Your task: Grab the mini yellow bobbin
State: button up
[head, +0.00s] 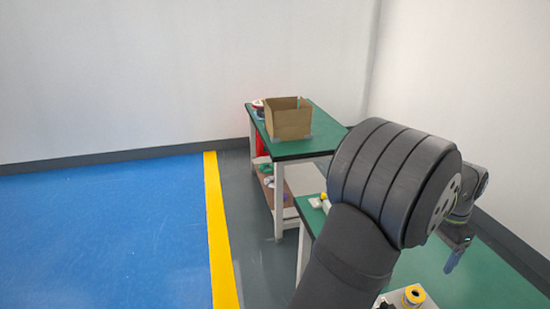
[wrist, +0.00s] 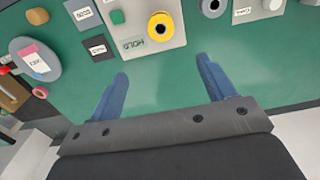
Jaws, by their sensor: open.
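The mini yellow bobbin (wrist: 153,33) stands on a light grey plate (wrist: 172,42) on the green table, beyond my fingertips in the wrist view. In the head view, my gripper (head: 455,261) hangs over the green table, to the right of and farther back than the bobbin.
A cardboard box (head: 289,123) stands on another table behind. My arm hides part of the near table.

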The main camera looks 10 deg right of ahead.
jog(key=shift+a+f+n+h, duration=0.5)
jog(key=shift+a+n+h, duration=0.25)
jog(key=shift+a, duration=0.4)
send_over(415, 294)
jog(key=a, duration=0.1)
jog(key=f, duration=1.2)
jog(key=shift+s+a, duration=0.2)
jog(key=shift+s, duration=0.15)
jog(key=shift+d+f, duration=0.2)
jog(key=shift+f, duration=2.45)
jog(key=c, duration=1.2)
jog(key=shift+r, duration=0.1)
